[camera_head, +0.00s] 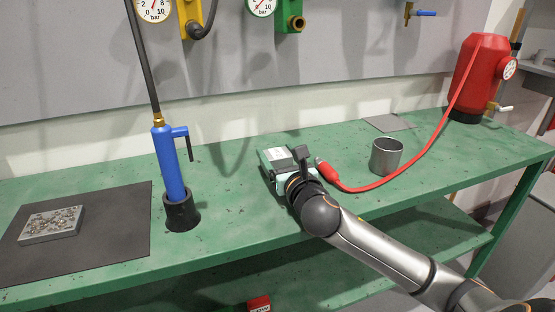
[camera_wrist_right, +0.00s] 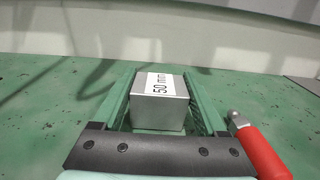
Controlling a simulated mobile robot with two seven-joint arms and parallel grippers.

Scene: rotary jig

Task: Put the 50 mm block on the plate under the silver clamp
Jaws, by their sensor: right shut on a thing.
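The 50 mm block (camera_wrist_right: 160,108) is a silver block with a white label reading "50 mm", seen in the right wrist view. It sits between the two green fingers of my right gripper (camera_wrist_right: 161,100), which is shut on it. In the head view the right gripper (camera_head: 281,159) is low over the middle of the green bench, with the block (camera_head: 277,154) between its fingers. Whether the block touches the bench I cannot tell. No silver clamp with a plate under it can be made out in either view. My left gripper is not in view.
A red hose (camera_head: 385,183) ends in a metal tip close right of the gripper. A metal cup (camera_head: 386,157) and a flat grey sheet (camera_head: 388,123) are further right, before a red tank (camera_head: 477,80). A blue pump (camera_head: 170,165) and dark mat (camera_head: 120,230) are left.

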